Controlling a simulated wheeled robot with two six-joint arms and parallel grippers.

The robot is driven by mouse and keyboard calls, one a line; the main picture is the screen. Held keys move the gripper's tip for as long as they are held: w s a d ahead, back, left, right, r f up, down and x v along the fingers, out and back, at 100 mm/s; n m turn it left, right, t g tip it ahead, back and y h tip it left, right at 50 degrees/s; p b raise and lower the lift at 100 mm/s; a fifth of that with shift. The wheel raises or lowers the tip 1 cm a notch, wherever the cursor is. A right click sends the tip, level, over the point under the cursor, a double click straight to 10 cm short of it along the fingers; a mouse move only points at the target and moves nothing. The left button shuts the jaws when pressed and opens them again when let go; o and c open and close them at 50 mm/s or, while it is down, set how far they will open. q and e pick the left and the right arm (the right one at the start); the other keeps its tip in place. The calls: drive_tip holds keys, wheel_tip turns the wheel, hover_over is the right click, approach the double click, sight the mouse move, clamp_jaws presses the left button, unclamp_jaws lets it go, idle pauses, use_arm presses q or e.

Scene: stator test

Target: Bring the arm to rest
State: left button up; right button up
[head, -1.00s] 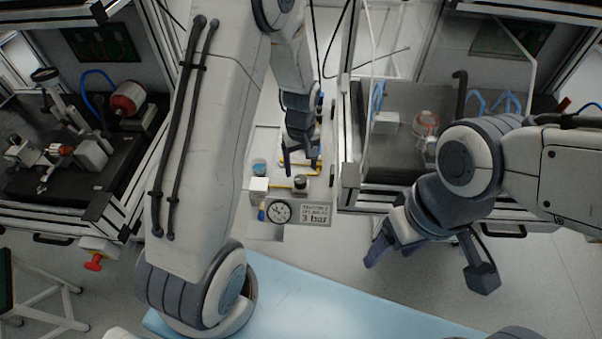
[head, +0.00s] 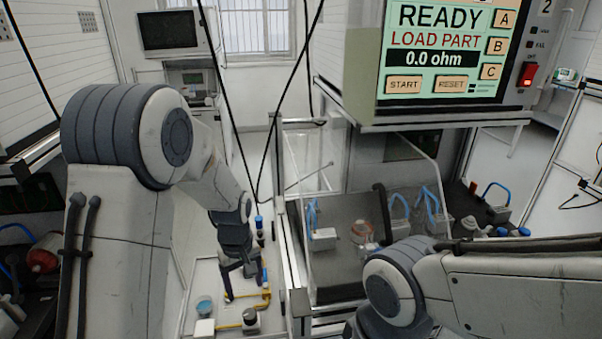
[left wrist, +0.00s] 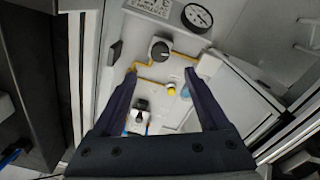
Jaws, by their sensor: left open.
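My left arm comes in from the left in the head view and reaches down over a white panel. My left gripper (head: 243,280) is open and empty above that panel, with its fingers pointing down. In the left wrist view both dark fingers (left wrist: 160,85) are spread apart with nothing between them. My right arm (head: 400,285) crosses the lower right of the head view. Its gripper is out of the frame.
The white panel (head: 205,265) carries a black knob (head: 250,318), yellow piping and a gauge (left wrist: 197,17). A test station with a screen (head: 441,50) reading READY, LOAD PART stands at the right.

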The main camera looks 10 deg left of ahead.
use_arm(q)
drive_tip(key=s+r+m+t, duration=0.2)
drive_tip(key=s+r+m, duration=0.3)
drive_tip(key=s+m, duration=0.35)
drive_tip(key=s+d+r+m+g, duration=0.1)
drive_tip(key=s+d+r+m, duration=0.2)
drive_tip(key=s+d, duration=0.4)
drive_tip(key=s+d+r+m+g+h, duration=0.1)
drive_tip(key=s+d+r+m, duration=0.2)
drive_tip(key=s+d, duration=0.4)
drive_tip(key=shift+s+m, duration=0.5)
drive_tip(key=shift+m, duration=0.05)
drive_tip(key=shift+r, duration=0.1)
idle(0.9)
